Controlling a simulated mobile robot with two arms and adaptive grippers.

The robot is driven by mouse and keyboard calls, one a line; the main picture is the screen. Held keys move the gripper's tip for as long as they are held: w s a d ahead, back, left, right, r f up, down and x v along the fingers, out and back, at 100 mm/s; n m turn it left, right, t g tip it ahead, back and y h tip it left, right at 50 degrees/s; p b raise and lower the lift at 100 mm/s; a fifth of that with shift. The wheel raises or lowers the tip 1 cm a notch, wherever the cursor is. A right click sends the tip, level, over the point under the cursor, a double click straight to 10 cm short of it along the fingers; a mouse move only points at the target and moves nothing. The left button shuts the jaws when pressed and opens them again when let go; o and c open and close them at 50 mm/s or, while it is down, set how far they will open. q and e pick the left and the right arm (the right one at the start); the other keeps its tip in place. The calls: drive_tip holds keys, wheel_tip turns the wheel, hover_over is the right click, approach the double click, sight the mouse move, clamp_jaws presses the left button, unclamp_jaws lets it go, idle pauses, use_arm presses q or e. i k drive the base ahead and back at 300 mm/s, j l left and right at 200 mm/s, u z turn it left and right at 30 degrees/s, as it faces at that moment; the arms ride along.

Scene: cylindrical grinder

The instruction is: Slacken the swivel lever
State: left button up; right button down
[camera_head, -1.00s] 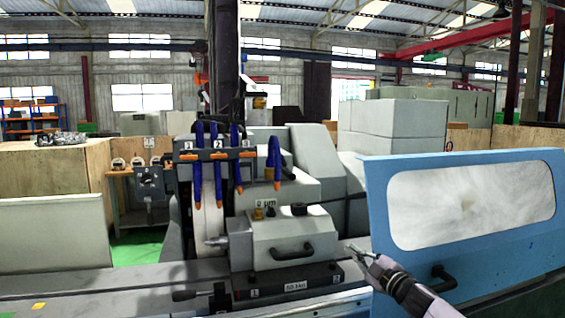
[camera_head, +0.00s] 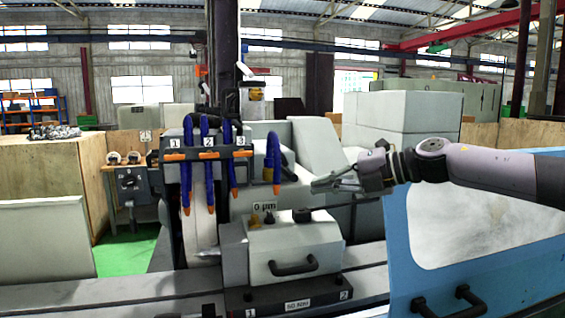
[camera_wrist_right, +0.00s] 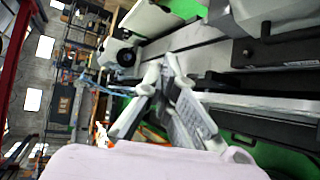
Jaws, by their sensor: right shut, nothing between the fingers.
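A thin black rod (camera_head: 352,203) runs right from near a black knob (camera_head: 301,215) on top of the grey workhead box (camera_head: 296,240). It may be the swivel lever; I cannot tell for sure. The box also has a brass fitting (camera_head: 255,219) and a black bar handle (camera_head: 295,267). My right gripper (camera_head: 317,185) comes in from the right, above the rod and apparently clear of it. Its fingers are shut and empty; the right wrist view also shows the closed fingertips (camera_wrist_right: 170,72). My left gripper is out of view.
The blue door (camera_head: 398,230) with its window and black handles (camera_head: 448,302) stands at the right, below my right arm. Blue coolant hoses (camera_head: 208,165) hang in front of the grinding wheel guard at the left. The grey table (camera_head: 90,293) is bare at the left.

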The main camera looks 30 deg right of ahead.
sight(293, 178)
drive_tip(key=i+l, duration=1.05)
